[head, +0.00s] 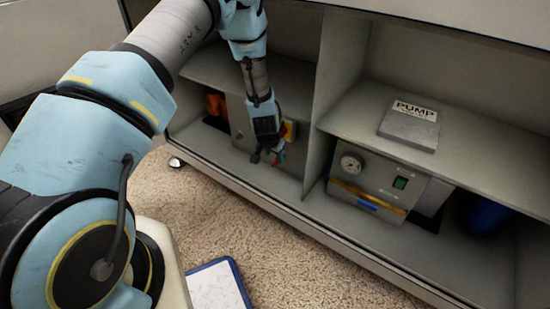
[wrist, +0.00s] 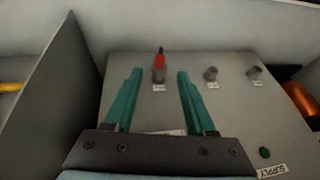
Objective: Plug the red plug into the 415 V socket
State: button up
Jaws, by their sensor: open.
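In the wrist view, the red plug (wrist: 160,60) stands at the leftmost grey socket (wrist: 159,75) on the face of a grey box. I cannot tell how deep it sits. A small white label (wrist: 159,88) lies below that socket, too small to read. Two more grey sockets, a middle one (wrist: 211,74) and a right one (wrist: 255,72), are empty and have unreadable labels. My gripper (wrist: 160,73) is open, with its teal fingers apart on either side of the red plug, not visibly touching it. In the head view, my gripper (head: 268,152) is at the front of the box in the left bay.
The supply box (head: 238,122) has a yellow-and-red switch (head: 289,130). In the wrist view, a green button (wrist: 264,153) is beside a SUPPLY label (wrist: 272,171). A divider (head: 334,85) separates the pump unit (head: 378,180) on the right. A clipboard (head: 217,288) lies on the carpet.

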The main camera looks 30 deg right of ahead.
jog(key=v, duration=0.5)
jog(key=shift+s+a+r+p, duration=0.15)
jog(key=shift+r+p, duration=0.1)
jog(key=shift+p, duration=0.15)
